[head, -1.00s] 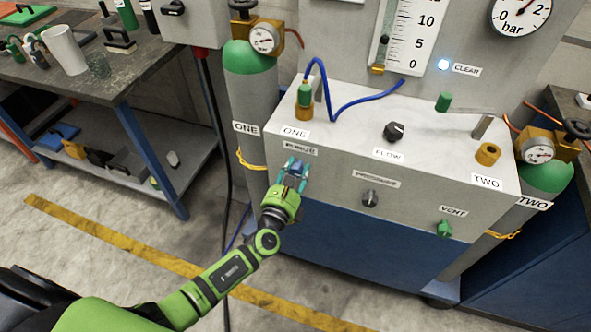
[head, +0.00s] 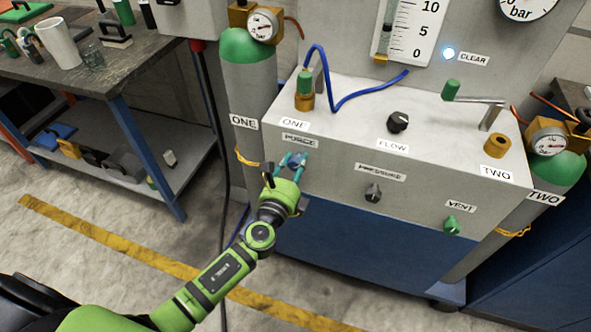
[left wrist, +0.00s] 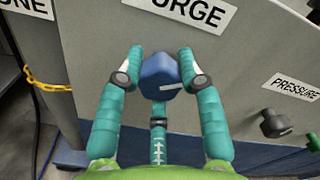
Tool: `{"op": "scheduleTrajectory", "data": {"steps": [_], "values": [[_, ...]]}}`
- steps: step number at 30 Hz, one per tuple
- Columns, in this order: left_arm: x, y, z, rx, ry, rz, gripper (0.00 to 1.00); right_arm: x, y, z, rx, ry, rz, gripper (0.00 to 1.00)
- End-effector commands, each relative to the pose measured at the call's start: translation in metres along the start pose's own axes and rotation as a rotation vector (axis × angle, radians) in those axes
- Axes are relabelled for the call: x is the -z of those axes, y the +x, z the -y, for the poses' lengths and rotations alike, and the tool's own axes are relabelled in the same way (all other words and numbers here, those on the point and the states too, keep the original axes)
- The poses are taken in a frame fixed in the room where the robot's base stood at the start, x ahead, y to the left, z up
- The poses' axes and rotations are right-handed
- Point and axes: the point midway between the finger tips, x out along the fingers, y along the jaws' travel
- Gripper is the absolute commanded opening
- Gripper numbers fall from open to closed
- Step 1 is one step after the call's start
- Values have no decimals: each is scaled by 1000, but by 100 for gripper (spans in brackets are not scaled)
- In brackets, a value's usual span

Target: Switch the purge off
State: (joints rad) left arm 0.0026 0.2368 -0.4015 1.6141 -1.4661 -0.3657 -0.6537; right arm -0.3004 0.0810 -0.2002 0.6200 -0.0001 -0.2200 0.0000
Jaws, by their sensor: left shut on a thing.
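The purge knob (head: 297,158) is blue and sits on the front panel below the PURGE label (head: 300,140). My left gripper (head: 292,161) is at the knob, with its teal fingers on either side. In the left wrist view the blue knob (left wrist: 160,77) lies between the fingertips of the left gripper (left wrist: 158,70), which is shut on it. A white mark on the knob's lower face runs nearly level in that view. My right gripper is not in view.
On the same panel are the pressure knob (head: 373,193) and green vent knob (head: 451,225), to the right. The flow knob (head: 398,122) is on top. Gas cylinder ONE (head: 247,90) and a dark hanging cable (head: 213,120) stand left of the panel. A lamp marked CLEAR (head: 449,53) glows.

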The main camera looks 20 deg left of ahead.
Motion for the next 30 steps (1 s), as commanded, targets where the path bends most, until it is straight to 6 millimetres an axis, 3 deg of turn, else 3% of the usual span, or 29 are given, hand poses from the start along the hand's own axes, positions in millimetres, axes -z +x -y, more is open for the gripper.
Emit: {"op": "scheduleTrajectory", "data": {"steps": [12, 30], "values": [[-7, 3, -1, 5, -397, 19, 4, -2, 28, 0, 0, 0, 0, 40], [-7, 3, 0, 9, -901, 16, 4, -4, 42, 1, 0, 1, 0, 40]]}}
